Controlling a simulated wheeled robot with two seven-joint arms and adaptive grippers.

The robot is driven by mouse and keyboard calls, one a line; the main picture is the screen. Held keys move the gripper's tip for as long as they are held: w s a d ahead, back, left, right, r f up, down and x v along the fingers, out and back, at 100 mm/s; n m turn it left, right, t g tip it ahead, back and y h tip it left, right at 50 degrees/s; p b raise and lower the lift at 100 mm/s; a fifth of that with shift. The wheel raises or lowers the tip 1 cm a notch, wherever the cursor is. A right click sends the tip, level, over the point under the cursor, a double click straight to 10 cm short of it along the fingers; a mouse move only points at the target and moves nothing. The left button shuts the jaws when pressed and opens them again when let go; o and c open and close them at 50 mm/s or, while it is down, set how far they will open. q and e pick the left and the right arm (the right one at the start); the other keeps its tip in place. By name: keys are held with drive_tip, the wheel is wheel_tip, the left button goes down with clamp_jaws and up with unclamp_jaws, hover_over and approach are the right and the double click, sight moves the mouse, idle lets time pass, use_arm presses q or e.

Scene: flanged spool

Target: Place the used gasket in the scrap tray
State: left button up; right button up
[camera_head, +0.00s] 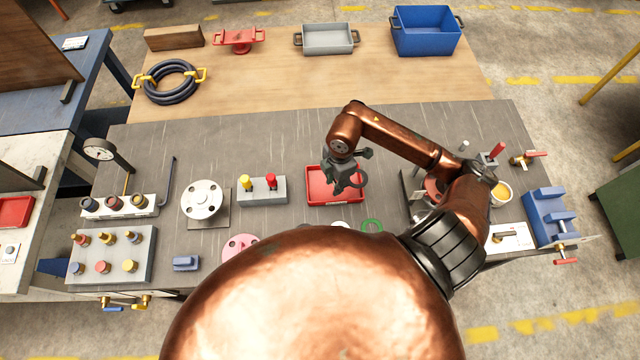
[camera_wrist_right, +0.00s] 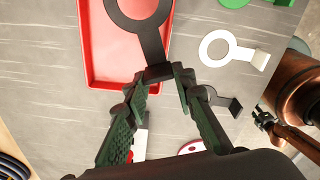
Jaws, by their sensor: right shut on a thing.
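The used gasket is a dark flat ring with a tab, seen in the wrist view (camera_wrist_right: 153,42) and the head view (camera_head: 361,179). My right gripper (camera_head: 343,186) is shut on the tab end, as the wrist view also shows (camera_wrist_right: 158,80). The scrap tray, a shallow red tray (camera_head: 318,190), lies on the grey bench under the gripper. In the wrist view the tray (camera_wrist_right: 108,62) is behind the ring, which overlaps its right part; the height between them is hard to tell. My left gripper is not in view.
A white tabbed ring (camera_wrist_right: 228,46) and a green ring (camera_head: 372,225) lie near the tray. A grey block with yellow and red knobs (camera_head: 262,191) stands left of it. A flanged disc (camera_head: 202,200) is farther left. A grey bin (camera_head: 328,40) and blue bin (camera_head: 426,32) stand at the back.

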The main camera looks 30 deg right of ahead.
drive_tip(key=w+f, duration=0.1)
drive_tip(key=f, duration=0.1)
drive_tip(key=w+a+f, duration=0.1)
drive_tip(key=w, duration=0.1)
drive_tip(key=w+a+f, duration=0.1)
drive_tip(key=w+f, duration=0.1)
drive_tip(key=shift+f+p, duration=0.3)
drive_tip(key=shift+w+a+f, duration=0.15)
drive_tip(key=shift+w+f, duration=0.2)
drive_tip(key=shift+f, duration=0.15)
drive_tip(key=shift+s+f+p, duration=0.2)
drive_tip(key=shift+f+p, duration=0.25)
drive_tip(key=shift+f, duration=0.65)
drive_tip(key=shift+w+f, duration=0.1)
drive_tip(key=shift+f, duration=0.25)
drive_tip(key=o, duration=0.9)
drive_tip(key=shift+f, duration=0.1)
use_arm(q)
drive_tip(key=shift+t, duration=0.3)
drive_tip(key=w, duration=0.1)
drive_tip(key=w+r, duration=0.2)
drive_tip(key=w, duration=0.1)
